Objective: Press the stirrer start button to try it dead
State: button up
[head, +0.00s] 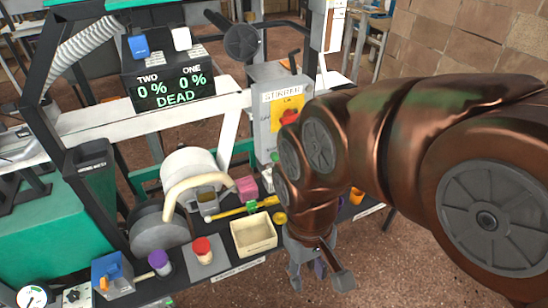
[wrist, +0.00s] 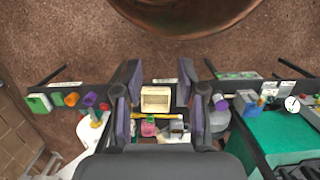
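The stirrer box (head: 265,125) is a grey upright box with a label reading STIRRER, on the far side of the bench. It has a yellow plate with a red knob (head: 289,117) and a lever on top. A small green button (head: 275,157) shows low on its front, beside my arm, which hides part of the box. My gripper (head: 320,276) is open, low in front of the bench and well apart from the box. In the wrist view my gripper (wrist: 161,112) has its purple-padded fingers wide apart, with nothing held.
A display (head: 175,90) reads TWO 0 %, ONE 0 %, DEAD. A cream tray (head: 254,248), a red-topped jar (head: 203,252), a purple-topped jar (head: 160,263) and a yellow tool (head: 232,210) lie on the bench. The brown floor in front is clear.

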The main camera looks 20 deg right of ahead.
grip_shut()
dwell(1.4)
